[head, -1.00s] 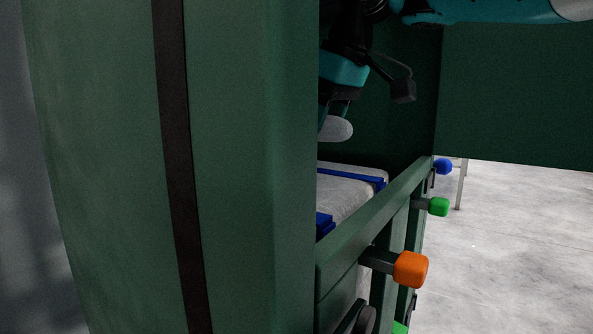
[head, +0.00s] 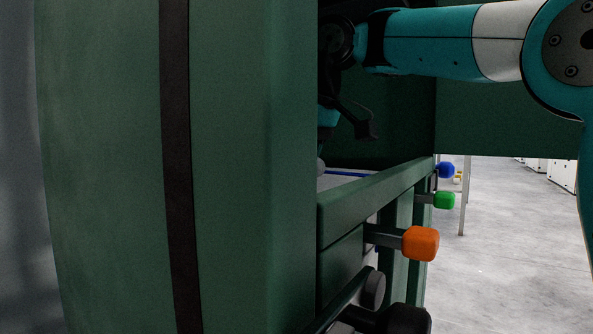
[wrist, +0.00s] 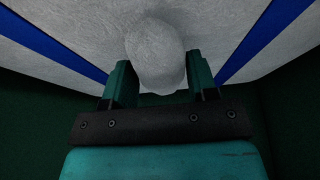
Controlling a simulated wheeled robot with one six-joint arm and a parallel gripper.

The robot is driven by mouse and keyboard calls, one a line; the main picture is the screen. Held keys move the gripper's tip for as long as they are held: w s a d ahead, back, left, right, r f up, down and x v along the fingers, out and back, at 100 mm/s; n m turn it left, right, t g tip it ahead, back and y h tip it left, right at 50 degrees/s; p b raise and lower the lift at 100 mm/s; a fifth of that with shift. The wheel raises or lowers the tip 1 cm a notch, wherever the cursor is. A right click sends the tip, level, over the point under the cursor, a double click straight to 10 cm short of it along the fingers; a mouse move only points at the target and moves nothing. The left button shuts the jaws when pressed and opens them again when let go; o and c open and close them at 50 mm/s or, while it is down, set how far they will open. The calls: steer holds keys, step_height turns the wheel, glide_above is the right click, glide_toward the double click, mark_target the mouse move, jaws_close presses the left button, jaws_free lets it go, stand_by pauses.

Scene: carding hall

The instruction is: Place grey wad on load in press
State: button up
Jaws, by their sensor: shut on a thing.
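The grey wad (wrist: 155,55) is a rounded, pale grey lump between the two fingers of my gripper (wrist: 160,82) in the wrist view. My gripper is shut on it. The light grey load (wrist: 225,35) with blue straps (wrist: 262,42) lies behind the wad in that view; I cannot tell whether the wad touches it. In the head view a sliver of the wad (head: 320,166) shows just above the load (head: 335,181), inside the green press (head: 375,205). The press's green column hides most of my gripper and the load there.
The wide green column (head: 240,170) stands close on the left. Orange (head: 421,243), green (head: 444,200) and blue (head: 446,170) knobs stick out from the press's right side. Dark walls flank the load. Open grey floor (head: 520,250) lies to the right.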

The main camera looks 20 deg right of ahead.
steer(key=shift+r, duration=0.15)
steer(key=shift+f, duration=0.3)
steer(key=o, duration=1)
steer(key=shift+r, duration=0.1)
steer(key=shift+r+p, duration=0.3)
steer(key=shift+r, duration=0.1)
steer(key=p+v, duration=0.5)
steer(key=v, duration=0.1)
steer(key=shift+r, duration=0.1)
steer(key=shift+s+d+r+p, duration=0.15)
steer(key=shift+s+r+p, duration=0.25)
steer(key=shift+p, duration=0.3)
steer(key=shift+w, duration=0.1)
